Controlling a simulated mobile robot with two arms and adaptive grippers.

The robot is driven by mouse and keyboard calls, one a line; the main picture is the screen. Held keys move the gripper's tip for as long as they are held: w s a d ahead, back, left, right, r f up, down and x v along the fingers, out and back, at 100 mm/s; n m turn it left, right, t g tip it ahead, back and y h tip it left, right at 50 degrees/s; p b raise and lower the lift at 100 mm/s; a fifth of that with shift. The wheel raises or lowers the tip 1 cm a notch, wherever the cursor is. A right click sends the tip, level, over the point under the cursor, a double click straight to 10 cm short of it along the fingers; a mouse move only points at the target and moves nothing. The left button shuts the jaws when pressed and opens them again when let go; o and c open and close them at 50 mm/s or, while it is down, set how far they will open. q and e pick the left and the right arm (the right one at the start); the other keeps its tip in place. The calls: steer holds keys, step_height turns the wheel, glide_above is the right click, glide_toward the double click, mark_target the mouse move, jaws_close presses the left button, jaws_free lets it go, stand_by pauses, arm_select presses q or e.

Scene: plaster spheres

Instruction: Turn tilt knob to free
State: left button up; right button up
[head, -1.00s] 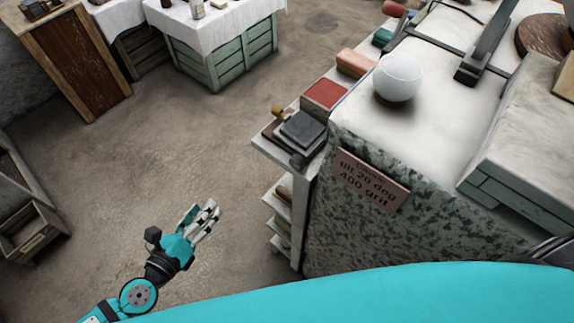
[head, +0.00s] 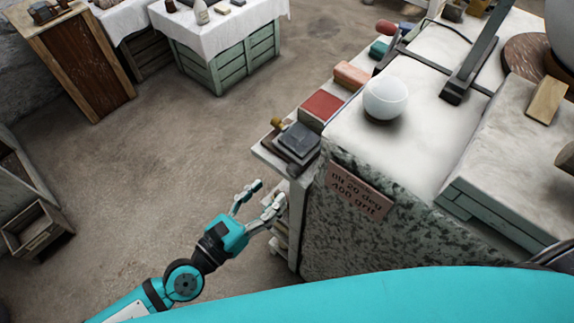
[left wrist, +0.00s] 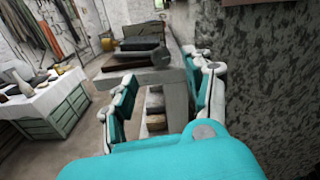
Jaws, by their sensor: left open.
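A dark block-like device (head: 297,142) sits on the narrow side shelf of the speckled stone bench. A dark round knob-like part (left wrist: 161,57) on its near end shows in the left wrist view; I cannot read any marking on it. A small brass-coloured part (head: 277,122) stands at its far left. My left gripper (head: 266,197) is open and empty, below and in front of the shelf, its fingers apart and pointing toward it. In the left wrist view the knob-like part lies beyond the gap between the fingers (left wrist: 166,80). My right gripper is out of view.
A white sphere (head: 385,97) rests on the bench top. A red block (head: 322,105) lies beside the device. Open floor (head: 150,160) lies to the left.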

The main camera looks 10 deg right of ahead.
mark_target(291, 172)
arm_select(q)
steer(key=p+x, duration=0.1)
steer(key=x, duration=0.6)
steer(key=shift+p, duration=0.35)
